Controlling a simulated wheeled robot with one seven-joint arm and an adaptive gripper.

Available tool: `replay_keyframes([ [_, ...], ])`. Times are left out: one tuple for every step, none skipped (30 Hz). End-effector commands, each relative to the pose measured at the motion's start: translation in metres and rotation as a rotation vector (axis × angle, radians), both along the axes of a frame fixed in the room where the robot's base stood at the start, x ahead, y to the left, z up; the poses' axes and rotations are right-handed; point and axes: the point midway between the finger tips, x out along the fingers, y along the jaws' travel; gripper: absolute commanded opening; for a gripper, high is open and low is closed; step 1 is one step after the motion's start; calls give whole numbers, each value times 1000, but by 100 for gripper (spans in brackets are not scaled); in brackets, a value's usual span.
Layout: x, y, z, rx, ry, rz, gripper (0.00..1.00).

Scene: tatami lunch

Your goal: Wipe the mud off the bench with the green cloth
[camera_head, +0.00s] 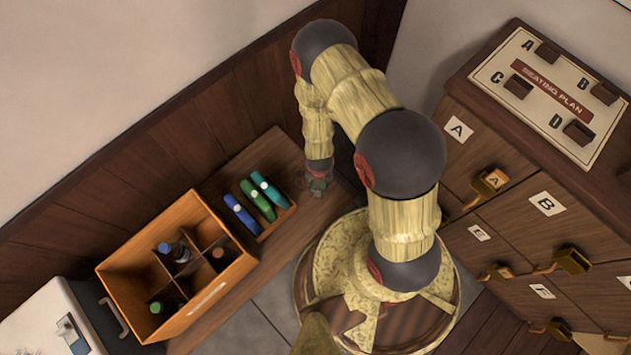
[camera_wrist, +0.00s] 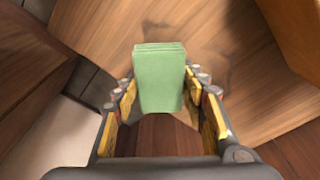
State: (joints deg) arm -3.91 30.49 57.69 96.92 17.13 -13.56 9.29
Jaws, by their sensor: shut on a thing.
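My gripper (camera_head: 318,186) is over the right part of the wooden bench (camera_head: 263,160), pointing down. In the wrist view my gripper (camera_wrist: 160,105) is shut on the green cloth (camera_wrist: 158,78), a folded pale green block between the two fingers. In the head view only a small bit of green shows at the fingertips. The bench (camera_wrist: 130,25) lies below the cloth in the wrist view. A faint darker patch (camera_wrist: 218,75) shows on the wood just right of the cloth; I cannot tell whether it is mud. I cannot tell whether the cloth touches the bench.
A wooden crate (camera_head: 178,225) with several bottles stands on the bench at the left. A small tray (camera_head: 284,216) with blue, green and teal items is beside it. A wooden wall (camera_head: 150,150) runs behind. A cabinet (camera_head: 500,165) with labelled drawers stands at the right.

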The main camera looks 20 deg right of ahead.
Motion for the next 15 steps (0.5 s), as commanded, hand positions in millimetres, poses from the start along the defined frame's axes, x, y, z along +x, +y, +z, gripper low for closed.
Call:
replay_keyframes([
  [1, -5, 0, 0, 0, -3, 10],
  [2, -7, 0, 0, 0, -3, 10],
  [4, -10, 0, 0, 0, -1, 10],
  [5, -12, 0, 0, 0, -1, 10],
  [6, -14, 1, 0, 0, -2, 10],
  [7, -16, 1, 0, -1, -2, 10],
  [7, -18, 1, 0, -1, -1, 10],
  [8, -19, 1, 0, -1, -1, 10],
  [9, -20, 1, 0, -1, 0, 10],
  [9, -21, 1, 0, -1, 0, 10],
  [9, -21, 1, -1, -1, 1, 10],
  [9, -21, 1, -1, -1, 1, 10],
  [9, -21, 1, -1, -1, 1, 10],
  [8, -22, 1, 0, 0, 1, 10],
  [6, -22, 1, 0, 0, 0, 10],
])
